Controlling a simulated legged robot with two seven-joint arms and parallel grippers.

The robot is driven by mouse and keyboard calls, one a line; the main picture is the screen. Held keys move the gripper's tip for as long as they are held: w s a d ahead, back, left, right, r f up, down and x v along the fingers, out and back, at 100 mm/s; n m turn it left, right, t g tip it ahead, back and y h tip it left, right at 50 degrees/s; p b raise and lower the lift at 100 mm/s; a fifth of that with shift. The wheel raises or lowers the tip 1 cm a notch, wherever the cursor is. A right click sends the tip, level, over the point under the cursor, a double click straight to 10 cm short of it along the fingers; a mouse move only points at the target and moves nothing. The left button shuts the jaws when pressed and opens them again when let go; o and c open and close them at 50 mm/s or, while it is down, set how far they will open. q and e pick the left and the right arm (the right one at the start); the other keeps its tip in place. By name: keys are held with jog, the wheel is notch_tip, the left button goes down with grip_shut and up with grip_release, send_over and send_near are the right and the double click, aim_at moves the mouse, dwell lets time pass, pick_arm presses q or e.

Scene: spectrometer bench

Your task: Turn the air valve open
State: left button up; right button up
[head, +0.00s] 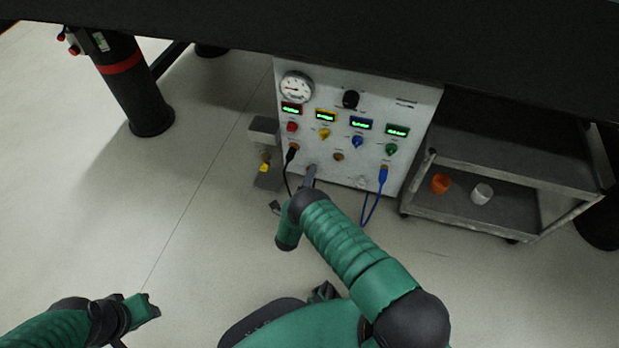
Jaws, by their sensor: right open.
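I cannot tell for sure which part is the air valve. A small yellow part (265,160) shows by a grey block (264,127) at the panel's left side. My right gripper (293,190) is open in front of the panel's lower left, one finger overlapping the panel in the picture. Contact cannot be told. My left gripper (124,338) is at the lower left, far from the panel, its fingers mostly hidden.
The panel has lit displays, coloured knobs, and black (290,165) and blue (375,195) cables. A grey cart (425,178) at the right holds an orange cup (440,183) and a white cup (481,194). The dark bench top (300,35) overhangs. A black leg (135,90) stands left; floor there is clear.

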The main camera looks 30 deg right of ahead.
jog(key=p+v, duration=0.5)
jog(key=v, duration=1.2)
